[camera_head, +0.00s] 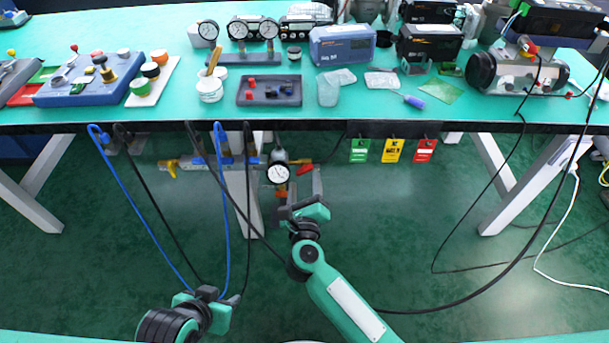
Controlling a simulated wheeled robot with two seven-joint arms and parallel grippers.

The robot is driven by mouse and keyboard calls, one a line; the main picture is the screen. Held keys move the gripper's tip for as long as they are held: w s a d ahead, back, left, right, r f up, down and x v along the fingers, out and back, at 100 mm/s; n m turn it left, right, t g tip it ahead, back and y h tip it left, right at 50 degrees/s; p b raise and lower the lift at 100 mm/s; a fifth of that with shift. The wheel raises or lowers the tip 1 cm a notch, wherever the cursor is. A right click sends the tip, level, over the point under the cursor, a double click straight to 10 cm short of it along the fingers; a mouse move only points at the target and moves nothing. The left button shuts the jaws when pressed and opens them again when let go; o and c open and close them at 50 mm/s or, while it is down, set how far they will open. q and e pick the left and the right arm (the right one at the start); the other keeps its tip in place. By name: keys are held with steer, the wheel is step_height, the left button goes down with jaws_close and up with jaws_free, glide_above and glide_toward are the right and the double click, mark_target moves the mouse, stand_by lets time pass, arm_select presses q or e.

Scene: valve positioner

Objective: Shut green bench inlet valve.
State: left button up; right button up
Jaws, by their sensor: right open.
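Under the front edge of the green bench (330,113) runs a pipe assembly with a round white gauge (278,174). A valve with a yellow handle (168,167) is at its left end. A red lever (305,170) shows just right of the gauge. I cannot tell which of these is the inlet valve. My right gripper (301,190) is open, just below and right of the gauge and close to the red lever; contact cannot be told. My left gripper (208,293) is low at the front left, away from the pipe; its fingers are not clear.
Blue hoses (130,195) and black cables hang from the bench, near my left gripper. Green, yellow and red tags (393,151) hang right of the gauge. A bench leg (243,190) stands behind the pipe. The floor (400,220) beneath the tags is mostly clear.

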mark_target(304, 173)
steer(key=shift+w, duration=1.75)
arm_select(q)
steer(key=shift+w+d+t, duration=0.25)
steer(key=shift+d+t, duration=0.05)
steer(key=shift+s+f, duration=0.1)
arm_select(e)
steer(key=shift+c, duration=0.4)
steer(key=c, duration=0.6)
arm_select(q)
steer(key=shift+s+a+r+g+y+p, duration=0.7)
steer(key=shift+s+a+g+p, duration=0.75)
steer(key=shift+a, duration=0.65)
arm_select(e)
steer(key=shift+r+n, duration=0.2)
steer(key=shift+n, duration=0.8)
steer(key=n+p, duration=0.4)
steer(key=p, duration=0.1)
steer(key=n+p, duration=0.3)
steer(key=n, duration=0.1)
steer(key=shift+f+n+p, duration=0.1)
steer(key=shift+n+p, duration=0.3)
arm_select(q)
step_height(304, 173, down, 24)
steer(key=s+g, duration=0.2)
steer(key=shift+s+a+r, duration=0.15)
steer(key=shift+s+a, duration=0.25)
steer(key=shift+a, duration=0.05)
arm_select(e)
steer(key=shift+f, duration=0.1)
